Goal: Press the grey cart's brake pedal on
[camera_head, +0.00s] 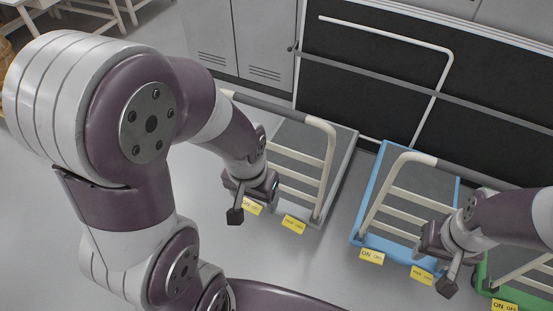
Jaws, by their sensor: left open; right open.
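The grey cart (340,165) stands left of the blue cart, with a cream tubular handle (331,150) and slats at its near end. Two yellow labels sit at its near edge: an ON/OFF label (254,208), partly covered by my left gripper, and a second label (293,223) to its right. I cannot make out the brake pedal itself; my gripper covers that area. My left gripper (252,199) is open and empty, over the near left corner of the grey cart. My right gripper (448,262) is open and empty, over the near right part of the blue cart.
The blue cart (368,185) stands right of the grey one, with its own yellow labels (371,257). A green cart (482,272) is at the right edge. Grey cabinets (262,40) and a dark panel (380,95) stand behind. Floor in front of the carts is clear.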

